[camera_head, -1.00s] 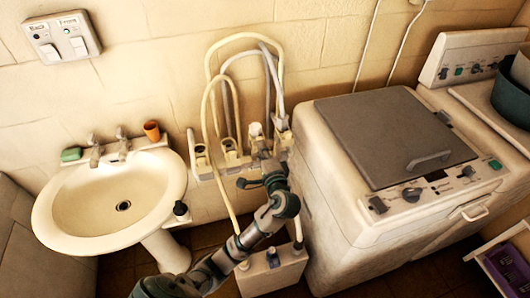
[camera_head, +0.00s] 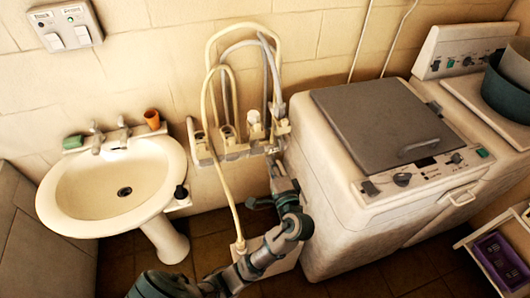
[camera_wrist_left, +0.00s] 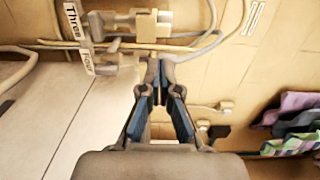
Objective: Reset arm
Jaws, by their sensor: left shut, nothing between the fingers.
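My left arm (camera_head: 268,255) comes in from the bottom of the head view. My left gripper (camera_head: 272,162) is at its upper end, beside the right end of the hose valve rack and close to the washing machine's left side. In the left wrist view the two dark fingers of the left gripper (camera_wrist_left: 160,66) meet at their tips, with nothing between them. Its tips lie just below the valves and hoses in that picture; I cannot tell whether they touch. My right gripper is not in view.
The valve rack (camera_head: 235,151) with looping hoses (camera_head: 210,60) is on the wall. A washbasin (camera_head: 62,195) with an orange cup (camera_head: 152,119) stands left, a washing machine (camera_head: 330,215) right. Labelled valves (camera_wrist_left: 110,62) and coloured cloths (camera_wrist_left: 300,125) show in the wrist view. Some floor is clear.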

